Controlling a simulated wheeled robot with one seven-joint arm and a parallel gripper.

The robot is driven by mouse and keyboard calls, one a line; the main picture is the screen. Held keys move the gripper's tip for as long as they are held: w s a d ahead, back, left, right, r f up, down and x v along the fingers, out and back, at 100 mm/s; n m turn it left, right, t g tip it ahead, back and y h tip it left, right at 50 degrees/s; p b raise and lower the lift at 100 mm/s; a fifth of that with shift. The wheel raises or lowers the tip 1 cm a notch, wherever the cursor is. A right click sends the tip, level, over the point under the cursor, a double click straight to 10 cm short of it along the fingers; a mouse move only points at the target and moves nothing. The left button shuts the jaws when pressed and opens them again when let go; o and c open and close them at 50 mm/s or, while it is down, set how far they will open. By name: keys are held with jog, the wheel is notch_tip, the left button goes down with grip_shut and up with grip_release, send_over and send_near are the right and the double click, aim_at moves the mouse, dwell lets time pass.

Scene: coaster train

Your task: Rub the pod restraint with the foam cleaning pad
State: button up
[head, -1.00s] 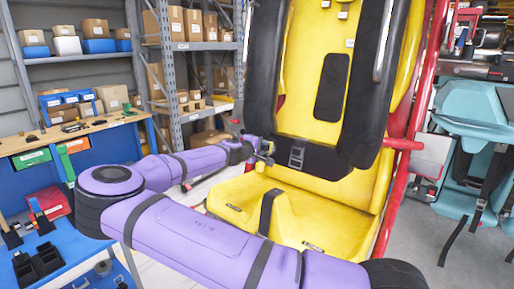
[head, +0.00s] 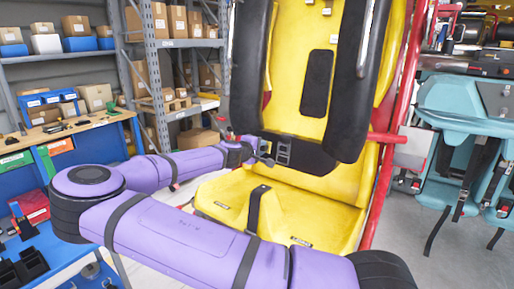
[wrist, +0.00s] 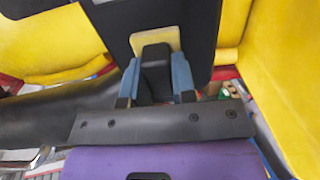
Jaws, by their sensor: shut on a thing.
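The pod restraint (head: 358,85) is a pair of thick black padded bars hanging in front of a yellow seat (head: 295,205). A black panel with a pale edge fills the top of the wrist view, seemingly part of the restraint (wrist: 203,35). My gripper (head: 264,152) is by the lower end of the left bar, left of a black strap buckle. In the wrist view, my gripper's blue fingers (wrist: 155,72) are shut on the foam cleaning pad (wrist: 173,41), a pale yellow piece with a dark grip. The pad lies against or just short of the black panel; I cannot tell which.
A red tubular frame (head: 385,137) edges the seat on the right. A teal seat (head: 465,100) stands farther right. A blue workbench (head: 100,150) and shelves with boxes (head: 168,43) are at the left. Grey floor is clear at lower right.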

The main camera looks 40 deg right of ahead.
jog(key=shift+w, duration=0.1)
jog(key=w+a, duration=0.2)
jog(key=w, duration=0.5)
jog(key=shift+w+a, duration=0.2)
jog(key=shift+a, duration=0.05)
dwell(0.4)
jog(key=v, duration=0.6)
jog(key=shift+s, duration=0.1)
dwell(0.5)
jog(key=shift+v, duration=1.4)
jog(key=shift+a+f, duration=0.1)
